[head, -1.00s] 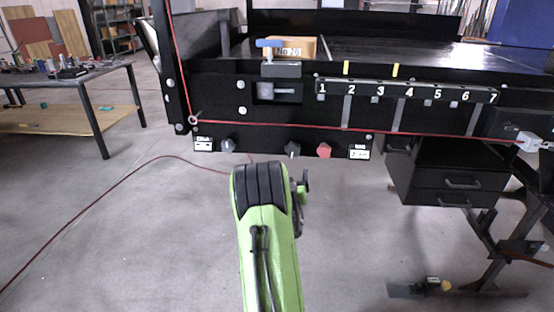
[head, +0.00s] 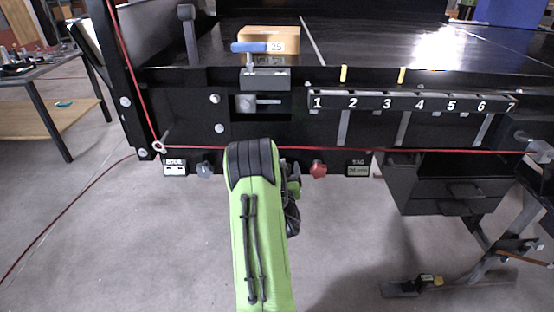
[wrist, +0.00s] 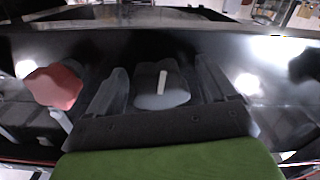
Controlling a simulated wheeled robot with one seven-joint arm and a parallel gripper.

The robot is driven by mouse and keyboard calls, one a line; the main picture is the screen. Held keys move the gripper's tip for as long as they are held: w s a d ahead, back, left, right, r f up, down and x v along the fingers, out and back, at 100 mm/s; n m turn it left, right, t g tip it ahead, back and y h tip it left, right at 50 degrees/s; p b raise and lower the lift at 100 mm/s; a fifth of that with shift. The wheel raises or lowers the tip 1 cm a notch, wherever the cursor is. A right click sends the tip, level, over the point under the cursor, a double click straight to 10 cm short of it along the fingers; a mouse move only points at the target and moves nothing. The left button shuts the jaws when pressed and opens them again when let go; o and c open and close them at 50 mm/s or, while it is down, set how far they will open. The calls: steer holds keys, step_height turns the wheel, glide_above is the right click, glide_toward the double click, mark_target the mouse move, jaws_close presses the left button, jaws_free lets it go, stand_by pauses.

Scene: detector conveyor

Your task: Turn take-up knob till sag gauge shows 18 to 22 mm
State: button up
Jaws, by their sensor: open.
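A dark knob (wrist: 162,88) with a white pointer mark, apparently the take-up knob, sits between my gripper's fingers (wrist: 163,76) in the wrist view. The fingers are open, one on each side, with a gap showing on both sides. The pointer is tilted slightly from upright in that view. In the head view my arm hides this knob and most of my gripper. The sag gauge (head: 358,170) is at the right end of the lower panel; its small display seems to read 20 mm.
A red knob (head: 318,169) is close beside my gripper, also in the wrist view (wrist: 54,87). A grey knob (head: 205,169) and another small display (head: 175,168) are to the left. A red cord (head: 430,151) runs across the front. A blue-handled clamp (head: 249,47) is above.

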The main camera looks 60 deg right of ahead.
steer(key=shift+s, duration=0.1)
steer(key=shift+c, duration=0.7)
steer(key=c, duration=0.8)
steer(key=shift+n, duration=0.6)
steer(key=o, duration=0.9)
steer(key=shift+o, duration=0.2)
